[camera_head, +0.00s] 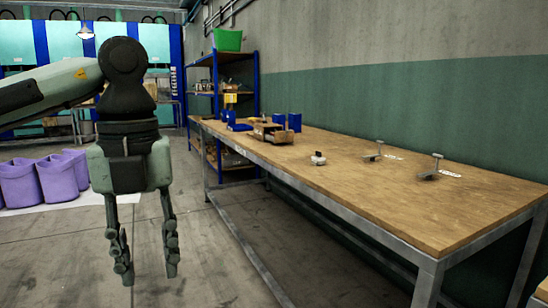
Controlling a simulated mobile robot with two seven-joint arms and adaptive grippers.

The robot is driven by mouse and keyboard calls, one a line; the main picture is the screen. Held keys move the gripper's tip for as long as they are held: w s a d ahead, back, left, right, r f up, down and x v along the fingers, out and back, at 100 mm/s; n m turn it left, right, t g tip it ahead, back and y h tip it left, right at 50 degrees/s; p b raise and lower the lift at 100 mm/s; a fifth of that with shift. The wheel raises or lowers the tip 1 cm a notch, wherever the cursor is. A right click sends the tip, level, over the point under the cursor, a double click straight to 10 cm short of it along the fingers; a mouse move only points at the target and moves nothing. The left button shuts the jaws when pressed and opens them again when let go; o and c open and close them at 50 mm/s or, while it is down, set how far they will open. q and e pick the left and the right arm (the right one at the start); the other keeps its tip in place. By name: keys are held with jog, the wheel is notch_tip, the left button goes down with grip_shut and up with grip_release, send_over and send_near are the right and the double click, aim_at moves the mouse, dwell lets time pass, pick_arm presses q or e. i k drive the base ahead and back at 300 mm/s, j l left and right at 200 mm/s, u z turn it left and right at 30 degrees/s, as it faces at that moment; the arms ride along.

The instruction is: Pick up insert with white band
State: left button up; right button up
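A small insert with a white band (318,158) stands on the wooden workbench (400,205), near its front edge and about mid-length. It looks dark on top and pale around the middle; finer detail is too small to tell. My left gripper (149,274) hangs fingers down at the left, in front of the floor and well apart from the bench. Its two fingers are spread with nothing between them. My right gripper is not in view.
Two grey metal pieces (373,151) (431,168) with white labels beside them are on the bench, right of the insert. A wooden drawer box (272,133) and blue bins (295,122) are farther back. Purple bins (20,183) stand at left. The near bench top is clear.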

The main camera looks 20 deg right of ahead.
aim_at(317, 160)
jog(key=i+u, duration=0.1)
jog(key=i, duration=1.6)
jog(key=i+z, duration=0.35)
jog(key=i+j+z, duration=0.15)
jog(key=i+z, duration=0.15)
jog(key=i, duration=0.2)
jog(key=i+j+z, duration=0.35)
jog(key=i+z, duration=0.15)
jog(key=z, duration=0.25)
jog(key=i+l+z, duration=0.1)
jog(key=z, duration=0.35)
jog(key=i+j+z, duration=0.1)
jog(key=i+z, duration=0.15)
jog(key=z, duration=0.15)
jog(key=i+j+z, duration=0.1)
jog(key=z, duration=0.3)
jog(key=i+j+z, duration=0.1)
jog(key=i+z, duration=0.25)
jog(key=k, duration=0.1)
